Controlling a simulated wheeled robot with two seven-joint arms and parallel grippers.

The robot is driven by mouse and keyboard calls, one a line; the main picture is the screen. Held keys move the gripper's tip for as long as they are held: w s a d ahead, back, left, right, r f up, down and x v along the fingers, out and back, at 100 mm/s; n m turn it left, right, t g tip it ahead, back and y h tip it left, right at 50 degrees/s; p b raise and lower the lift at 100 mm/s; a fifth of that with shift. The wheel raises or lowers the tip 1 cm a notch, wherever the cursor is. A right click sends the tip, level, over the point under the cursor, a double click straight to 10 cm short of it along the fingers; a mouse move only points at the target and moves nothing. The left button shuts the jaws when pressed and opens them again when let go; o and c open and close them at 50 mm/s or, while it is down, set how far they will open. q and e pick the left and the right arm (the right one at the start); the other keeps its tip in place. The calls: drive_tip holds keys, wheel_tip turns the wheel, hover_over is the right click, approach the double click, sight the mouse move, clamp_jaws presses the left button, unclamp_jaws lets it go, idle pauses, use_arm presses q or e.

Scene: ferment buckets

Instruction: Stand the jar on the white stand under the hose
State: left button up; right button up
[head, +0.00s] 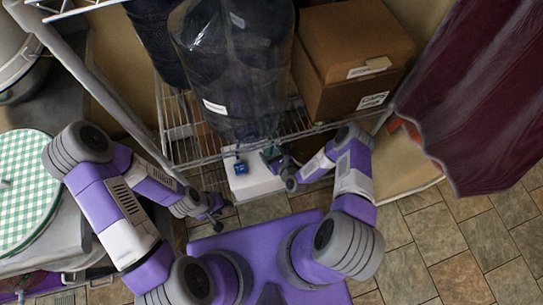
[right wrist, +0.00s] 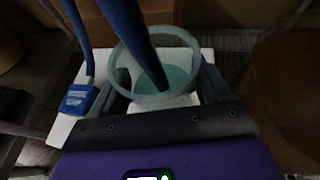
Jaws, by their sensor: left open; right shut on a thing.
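The jar (right wrist: 124,72) is a round, translucent pale-green vessel with an open top, seen from above in the right wrist view. My right gripper (head: 277,158) is shut on it, with a dark finger on each side of the wall. The white stand (head: 256,184) is a white block, and it also shows in the right wrist view (right wrist: 66,128). The jar is over the stand; I cannot tell whether its base touches. A blue hose (right wrist: 141,45) runs down into the jar's mouth. My left gripper (head: 214,222) is open and empty, left of the stand.
A large dark clear vessel (head: 235,70) stands on the wire rack (head: 185,150) above the stand. A cardboard box (head: 350,55) is beside it. A blue clamp (right wrist: 77,99) on a second blue tube is left of the jar. A checkered round lid (head: 22,190) is far left.

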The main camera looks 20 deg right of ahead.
sight(268, 151)
wheel_tip(268, 151, down, 3)
drive_tip(key=shift+w+b, duration=0.1)
drive_tip(key=shift+b, duration=0.4)
drive_tip(key=shift+r, duration=0.1)
